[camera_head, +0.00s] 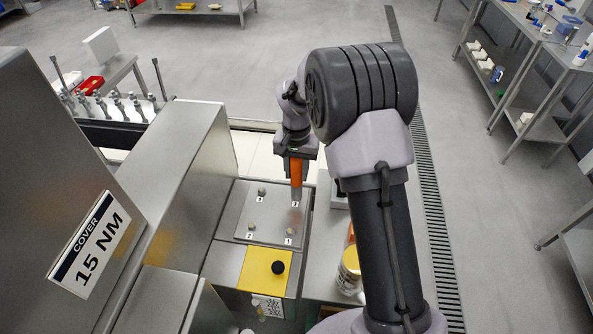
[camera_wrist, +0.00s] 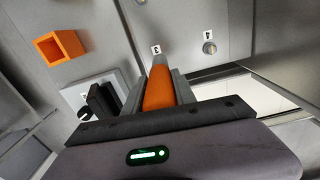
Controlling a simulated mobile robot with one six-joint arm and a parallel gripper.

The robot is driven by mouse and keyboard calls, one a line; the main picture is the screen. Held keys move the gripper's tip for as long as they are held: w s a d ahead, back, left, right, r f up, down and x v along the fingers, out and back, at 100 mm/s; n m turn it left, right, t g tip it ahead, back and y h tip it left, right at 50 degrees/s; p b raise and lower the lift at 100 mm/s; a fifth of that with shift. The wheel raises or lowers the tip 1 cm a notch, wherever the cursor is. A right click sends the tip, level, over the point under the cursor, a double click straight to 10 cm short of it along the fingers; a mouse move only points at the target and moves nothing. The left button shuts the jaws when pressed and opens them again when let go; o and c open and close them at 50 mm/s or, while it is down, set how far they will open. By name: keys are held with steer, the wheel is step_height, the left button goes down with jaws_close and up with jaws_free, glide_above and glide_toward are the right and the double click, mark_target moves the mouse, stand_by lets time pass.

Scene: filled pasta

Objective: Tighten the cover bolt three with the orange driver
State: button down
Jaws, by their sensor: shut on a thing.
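My gripper (camera_head: 296,155) is shut on the orange driver (camera_head: 296,172) and holds it upright above the cover plate (camera_head: 240,215). The driver (camera_wrist: 158,92) also shows between the jaws in the wrist view. Its grey lower end (camera_head: 296,196) is at the spot labelled 3, near the plate's back right corner. Bolt three is hidden behind it, and I cannot tell whether they touch. Bolt 4 (camera_head: 262,192) stands at the back left of the plate and shows bare in the wrist view (camera_wrist: 209,48). Bolt 2 (camera_head: 251,227) and bolt 1 (camera_head: 290,232) are at the front.
A yellow panel (camera_head: 255,283) with a black knob (camera_head: 278,267) lies in front of the plate. A tall steel housing with a "COVER 15 NM" sign (camera_head: 90,245) stands at left. A jar (camera_head: 349,272) is right of the plate. An orange square holder (camera_wrist: 60,48) shows in the wrist view.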

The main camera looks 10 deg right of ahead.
step_height(320, 180, up, 5)
steer(key=p, duration=0.4)
steer(key=shift+r, duration=0.1)
stand_by(0.4)
